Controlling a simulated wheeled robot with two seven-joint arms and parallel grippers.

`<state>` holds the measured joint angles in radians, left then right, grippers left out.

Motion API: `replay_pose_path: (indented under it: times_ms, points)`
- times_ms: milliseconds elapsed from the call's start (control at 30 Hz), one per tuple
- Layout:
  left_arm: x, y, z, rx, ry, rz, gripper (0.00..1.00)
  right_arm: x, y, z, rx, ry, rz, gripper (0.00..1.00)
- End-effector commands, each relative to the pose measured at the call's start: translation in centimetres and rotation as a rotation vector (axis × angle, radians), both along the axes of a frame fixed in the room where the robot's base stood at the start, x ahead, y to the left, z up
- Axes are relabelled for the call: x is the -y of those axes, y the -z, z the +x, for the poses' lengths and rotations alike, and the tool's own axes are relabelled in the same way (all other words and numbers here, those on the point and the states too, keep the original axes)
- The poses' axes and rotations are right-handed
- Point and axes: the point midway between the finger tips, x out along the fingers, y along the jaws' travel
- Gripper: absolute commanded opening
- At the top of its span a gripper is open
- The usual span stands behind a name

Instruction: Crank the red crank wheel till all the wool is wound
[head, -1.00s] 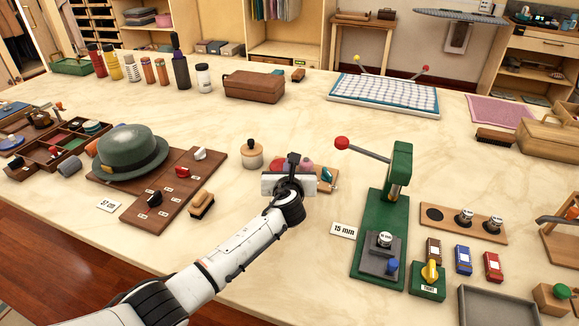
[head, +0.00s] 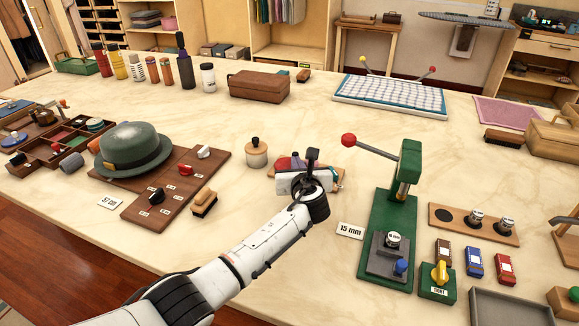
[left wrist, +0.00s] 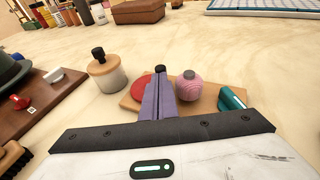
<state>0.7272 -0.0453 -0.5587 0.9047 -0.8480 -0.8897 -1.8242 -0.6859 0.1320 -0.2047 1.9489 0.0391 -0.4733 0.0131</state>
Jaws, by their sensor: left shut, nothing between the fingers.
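A small wooden board (left wrist: 131,101) carries the red crank wheel (left wrist: 143,87), a pink ball of wool (left wrist: 189,91) and a teal part (left wrist: 233,98) at its right end. In the head view the red wheel (head: 284,163) shows just left of my left gripper (head: 313,157), which hides most of the board. In the left wrist view the shut, empty fingers (left wrist: 160,92) stand in front of the board, between the wheel and the wool, and cover the wheel's right side. Whether they touch the wheel, I cannot tell. My right gripper is out of view.
A lidded jar (head: 256,153) stands left of the board. A green hat (head: 133,148) on a brown board (head: 178,187) and a brush (head: 204,202) lie further left. A green press (head: 392,220) with a red-knobbed lever stands to the right.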

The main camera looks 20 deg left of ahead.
Motion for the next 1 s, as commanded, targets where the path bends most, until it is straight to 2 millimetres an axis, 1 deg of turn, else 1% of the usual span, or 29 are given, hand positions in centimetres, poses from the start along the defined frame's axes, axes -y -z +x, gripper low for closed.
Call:
replay_pose_path:
  times_ms: [33,133,300,567,1000]
  points:
    - [0.4,0.1,0.2,0.002,0.004,0.0,0.0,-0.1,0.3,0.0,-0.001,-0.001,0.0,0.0]
    - [1.0,0.1,0.4,0.001,0.012,0.0,0.0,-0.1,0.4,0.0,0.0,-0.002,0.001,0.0]
    - [1.7,-0.1,0.9,0.001,0.019,0.001,0.0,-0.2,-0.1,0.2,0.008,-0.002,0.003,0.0]
    - [2.0,-0.2,1.3,0.001,0.019,0.0,0.0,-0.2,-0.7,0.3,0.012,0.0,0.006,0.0]
    - [2.0,0.0,1.3,0.001,0.018,0.0,0.0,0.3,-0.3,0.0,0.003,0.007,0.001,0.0]
